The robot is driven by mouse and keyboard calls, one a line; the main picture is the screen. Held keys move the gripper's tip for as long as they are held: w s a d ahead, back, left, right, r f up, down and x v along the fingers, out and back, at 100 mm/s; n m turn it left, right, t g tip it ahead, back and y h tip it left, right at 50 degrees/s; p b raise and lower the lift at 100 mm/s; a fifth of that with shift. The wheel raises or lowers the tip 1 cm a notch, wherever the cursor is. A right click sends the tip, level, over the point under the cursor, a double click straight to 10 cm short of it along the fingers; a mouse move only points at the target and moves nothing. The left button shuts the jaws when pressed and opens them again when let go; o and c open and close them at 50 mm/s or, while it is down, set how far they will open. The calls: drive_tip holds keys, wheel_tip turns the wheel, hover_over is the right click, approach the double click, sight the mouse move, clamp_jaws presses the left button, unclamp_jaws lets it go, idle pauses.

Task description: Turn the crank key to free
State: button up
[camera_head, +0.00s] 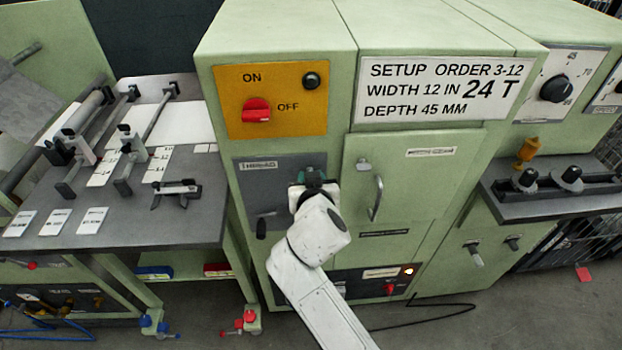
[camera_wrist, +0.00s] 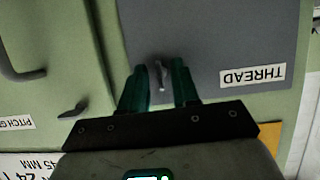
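The grey panel labelled THREAD (camera_head: 248,188) is on the front of the green machine. It fills the upper middle of the wrist view (camera_wrist: 225,35). A small grey key-like lever (camera_wrist: 161,72) stands out from this panel in the wrist view, between my gripper's two dark green fingers. My gripper (camera_wrist: 159,84) is open, with a visible gap on both sides of the lever; contact is not seen. In the head view my gripper (camera_head: 313,175) is at the panel's right side, and my wrist hides the lever. A black-ended handle (camera_head: 262,227) shows at the panel's lower left.
A green door with a curved handle (camera_head: 376,198) is right of my gripper. A yellow ON/OFF plate with a red switch (camera_head: 256,110) is above. A grey worktable (camera_head: 130,228) with cards and clamps is at left. A dark latch (camera_wrist: 74,111) shows in the wrist view.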

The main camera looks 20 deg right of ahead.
drive_tip(key=b+v, duration=0.1)
drive_tip(key=v, duration=0.9)
drive_tip(key=shift+s+a, duration=0.15)
drive_tip(key=shift+s, duration=0.2)
drive_tip(key=shift+r, duration=0.15)
drive_tip(key=s+d+f+g, duration=0.5)
drive_tip(key=s+d+f, duration=0.3)
drive_tip(key=s+f, duration=0.3)
drive_tip(key=s+d+f+n+g+y, duration=0.1)
drive_tip(key=s+f+g+y, duration=0.1)
drive_tip(key=s+f, duration=0.3)
drive_tip(key=s+d+f+n+g+y, duration=0.1)
drive_tip(key=s+f+g, duration=0.3)
drive_tip(key=s, duration=0.9)
drive_tip(key=shift+d+f+n+g+y, duration=0.4)
drive_tip(key=shift+f+y, duration=0.1)
drive_tip(key=shift+f, duration=0.2)
